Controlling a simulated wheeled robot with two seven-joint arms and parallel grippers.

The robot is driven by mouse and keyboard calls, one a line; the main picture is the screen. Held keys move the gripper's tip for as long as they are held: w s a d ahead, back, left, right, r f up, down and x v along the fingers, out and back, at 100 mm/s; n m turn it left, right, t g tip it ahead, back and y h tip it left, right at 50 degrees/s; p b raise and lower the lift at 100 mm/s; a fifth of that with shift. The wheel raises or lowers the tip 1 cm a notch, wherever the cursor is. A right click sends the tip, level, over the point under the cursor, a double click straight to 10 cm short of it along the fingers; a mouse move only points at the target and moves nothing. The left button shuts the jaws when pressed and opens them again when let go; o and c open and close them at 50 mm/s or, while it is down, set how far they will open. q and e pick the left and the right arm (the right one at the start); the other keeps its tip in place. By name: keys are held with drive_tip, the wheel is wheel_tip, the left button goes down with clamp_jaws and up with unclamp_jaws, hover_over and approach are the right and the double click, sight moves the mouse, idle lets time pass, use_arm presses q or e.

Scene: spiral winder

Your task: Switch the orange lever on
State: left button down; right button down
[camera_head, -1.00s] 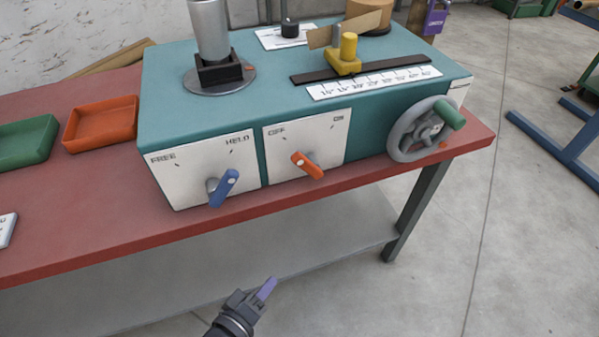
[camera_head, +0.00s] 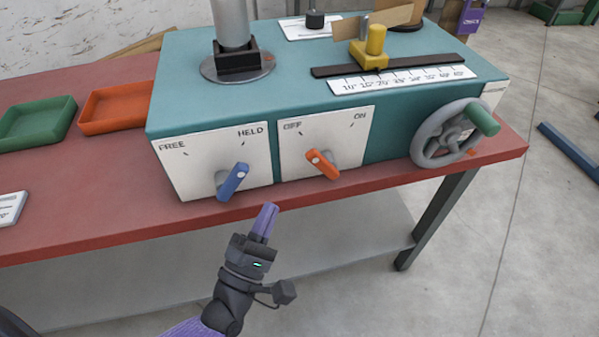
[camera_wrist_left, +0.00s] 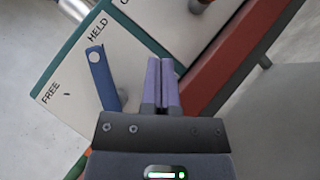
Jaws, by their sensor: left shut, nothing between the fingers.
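The orange lever (camera_head: 322,164) is on a white plate (camera_head: 345,135) marked OFF at left and ON at right, on the front of the teal machine. Its upper end slants left, toward the OFF side. The shut fingers also show in the left wrist view (camera_wrist_left: 162,62). My right gripper is out of view.
A blue lever (camera_head: 233,181) on the FREE/HELD plate (camera_head: 190,170) is close by at left; it also shows in the left wrist view (camera_wrist_left: 103,78). A grey handwheel (camera_head: 432,138) with a green handle is at right. The red bench edge (camera_head: 150,228) runs below the levers.

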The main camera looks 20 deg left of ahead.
sight(323, 165)
use_arm(q)
drive_tip(key=w+d+r, duration=0.3)
drive_tip(key=w+r, duration=0.1)
drive_tip(key=w, duration=0.2)
drive_tip(key=shift+w+r, duration=0.15)
drive_tip(key=shift+w, duration=0.05)
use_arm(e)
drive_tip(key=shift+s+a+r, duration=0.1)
use_arm(q)
drive_tip(key=shift+d, duration=0.1)
